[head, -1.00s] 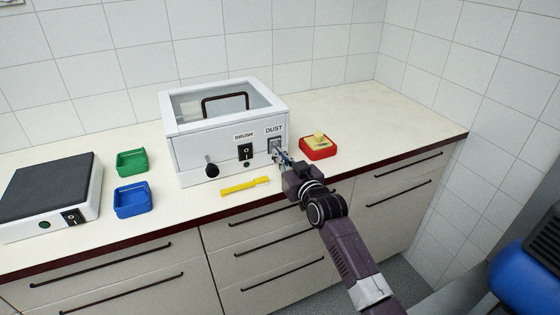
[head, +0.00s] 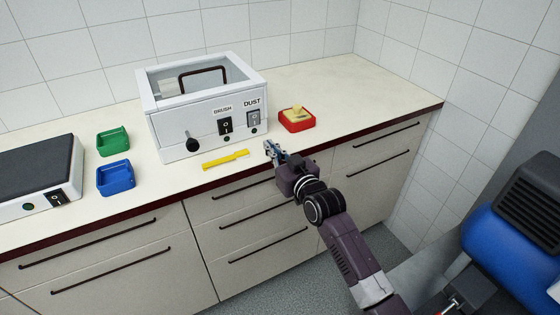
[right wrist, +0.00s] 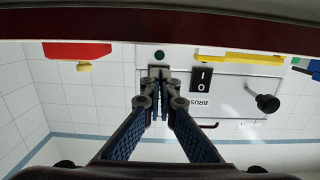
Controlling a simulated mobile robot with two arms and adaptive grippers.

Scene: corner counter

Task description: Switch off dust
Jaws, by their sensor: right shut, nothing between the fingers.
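The white dust box (head: 205,105) stands on the counter with a clear lid and dark handle. The grey DUST switch (head: 253,118) is on the right of its front panel, with a small dark green lamp (head: 254,130) below. Left of it is the black BRUSH switch (head: 225,125). My right gripper (head: 269,149) is shut and empty, in front of the panel and below the DUST switch, apart from it. In the right wrist view, which is upside down, the closed fingertips (right wrist: 160,76) cover most of the DUST switch; the lamp (right wrist: 159,56) shows beside them. My left gripper is not in view.
A red tray (head: 298,127) with a yellowish item is right of the box. A yellow tool (head: 225,159) lies before it. Green (head: 113,141) and blue (head: 115,178) trays and a dark-topped device (head: 38,175) are left. The counter's right end is clear.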

